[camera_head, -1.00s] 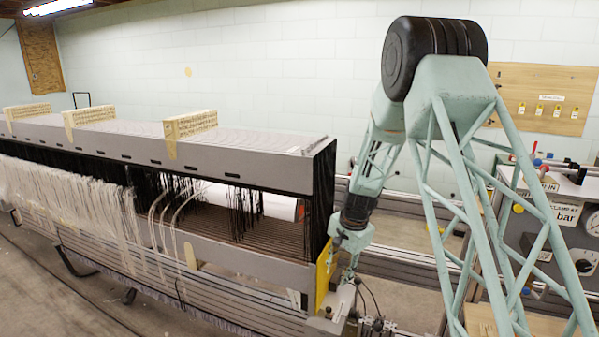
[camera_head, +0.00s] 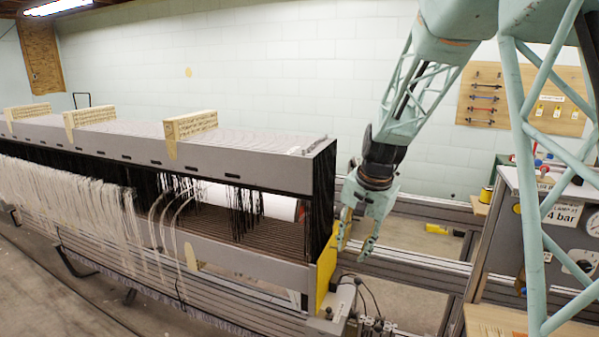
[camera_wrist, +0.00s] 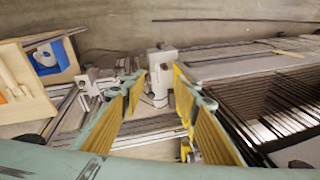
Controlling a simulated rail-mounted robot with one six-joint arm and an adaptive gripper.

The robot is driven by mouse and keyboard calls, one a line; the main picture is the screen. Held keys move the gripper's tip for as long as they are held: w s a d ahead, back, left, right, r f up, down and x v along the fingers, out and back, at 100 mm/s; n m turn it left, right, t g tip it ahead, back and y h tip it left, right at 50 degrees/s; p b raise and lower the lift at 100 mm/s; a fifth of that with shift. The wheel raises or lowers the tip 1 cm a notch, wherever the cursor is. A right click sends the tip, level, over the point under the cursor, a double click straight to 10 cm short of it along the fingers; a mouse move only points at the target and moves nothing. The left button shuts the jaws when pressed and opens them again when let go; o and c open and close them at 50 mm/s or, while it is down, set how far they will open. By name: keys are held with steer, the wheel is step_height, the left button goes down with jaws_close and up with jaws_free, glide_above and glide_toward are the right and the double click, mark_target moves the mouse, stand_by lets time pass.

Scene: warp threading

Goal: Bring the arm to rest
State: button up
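My gripper (camera_head: 353,252) hangs at the right end of the loom, just right of the yellow end plate (camera_head: 326,268) and above a small grey fitting (camera_head: 342,297). Its two fingers stand apart with nothing between them. In the wrist view my gripper (camera_wrist: 158,80) also shows open, with yellowish inner pads and the grey fitting (camera_wrist: 160,72) beyond the fingertips. My arm reaches down from the upper right of the head view.
The loom frame (camera_head: 240,172) with black and white threads fills the left and middle. A control panel (camera_head: 565,225) with hoses and gauges stands at the right. A tool board (camera_head: 540,108) hangs on the back wall. Rails run behind the gripper; space above it is open.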

steer(key=s+d+r+n, duration=0.1)
steer(key=s+r+n, duration=0.1)
steer(key=s+r, duration=0.75)
steer(key=s+d+r+n, duration=0.2)
steer(key=s+r, duration=0.5)
steer(key=s, duration=0.6)
steer(key=s+d+r+n, duration=0.1)
steer(key=s, duration=1.2)
steer(key=s+d+n+t+h, duration=0.1)
steer(key=s+n, duration=0.1)
steer(key=s, duration=1)
steer(key=shift+s+d+r, duration=0.3)
steer(key=shift+s+r, duration=0.05)
steer(key=shift+r, duration=0.05)
steer(key=shift+c, duration=0.5)
stand_by(1.0)
